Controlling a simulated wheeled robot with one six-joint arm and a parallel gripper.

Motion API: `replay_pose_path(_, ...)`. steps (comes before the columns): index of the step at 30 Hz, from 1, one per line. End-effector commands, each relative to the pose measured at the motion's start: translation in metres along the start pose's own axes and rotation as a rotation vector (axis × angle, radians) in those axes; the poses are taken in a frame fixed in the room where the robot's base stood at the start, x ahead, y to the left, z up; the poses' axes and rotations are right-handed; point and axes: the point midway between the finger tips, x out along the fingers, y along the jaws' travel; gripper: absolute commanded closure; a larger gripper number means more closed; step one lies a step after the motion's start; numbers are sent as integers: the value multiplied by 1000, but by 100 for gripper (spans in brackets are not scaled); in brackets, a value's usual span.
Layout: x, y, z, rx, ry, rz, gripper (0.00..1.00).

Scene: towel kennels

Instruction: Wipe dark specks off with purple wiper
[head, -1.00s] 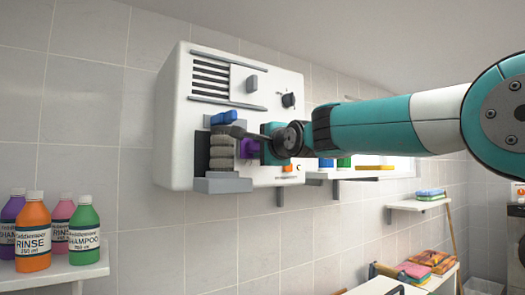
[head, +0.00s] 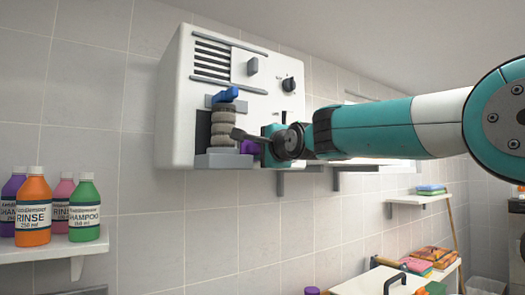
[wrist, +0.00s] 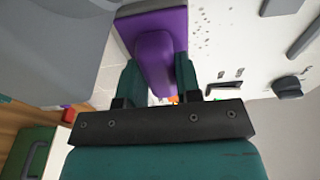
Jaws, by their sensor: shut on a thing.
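The purple wiper (wrist: 153,58) is held between the two fingers of my gripper (wrist: 160,78), which is shut on it. The wiper's wide head has a grey strip on its far side. In the head view the purple wiper (head: 249,147) shows only in part, beside my gripper (head: 266,143), low in front of the white wall unit. Dark specks (wrist: 201,36) are scattered on the white panel (wrist: 228,50), to the right of the wiper head in the wrist view. I cannot make out the specks in the head view. Whether the wiper touches the panel is unclear.
The white wall unit (head: 178,110) carries a vent, a dark knob (head: 289,84) and stacked grey rollers (head: 224,128) with a blue piece (head: 226,95), close left of my gripper. Several bottles stand on a left shelf (head: 40,250). Another shelf (head: 418,197) is at right.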

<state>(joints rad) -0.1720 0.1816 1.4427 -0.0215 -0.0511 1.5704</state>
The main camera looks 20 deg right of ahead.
Motion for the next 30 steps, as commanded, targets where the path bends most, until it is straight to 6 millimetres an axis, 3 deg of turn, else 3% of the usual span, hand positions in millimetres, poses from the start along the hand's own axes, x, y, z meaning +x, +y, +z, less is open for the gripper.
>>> replay_pose_path(5, 0, 1, 0, 0, 0, -2, 87)
replay_pose_path(30, 1, -57, 0, 0, -1, -4, 87)
